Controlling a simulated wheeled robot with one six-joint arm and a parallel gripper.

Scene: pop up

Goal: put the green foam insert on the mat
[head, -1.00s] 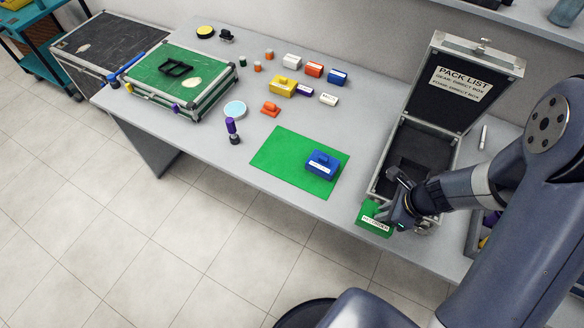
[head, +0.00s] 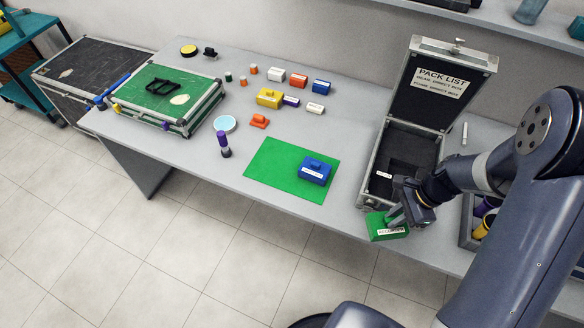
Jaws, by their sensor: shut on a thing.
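The green foam insert (head: 384,229) is a green block with a white label on its side. My gripper (head: 398,217) is shut on it and holds it in front of the open case, by the table's front edge. Whether it touches the table cannot be told. The mat (head: 266,168) is a flat green sheet at the middle of the table, to the left of my gripper. A blue block (head: 314,173) with a white label lies on the mat's right part.
An open black case (head: 380,191) with a "PACK LIST" lid stands behind my gripper. A purple-topped bottle (head: 224,146) stands left of the mat. Several coloured blocks, including a yellow one (head: 269,98), lie behind it. A tray (head: 468,227) is at right.

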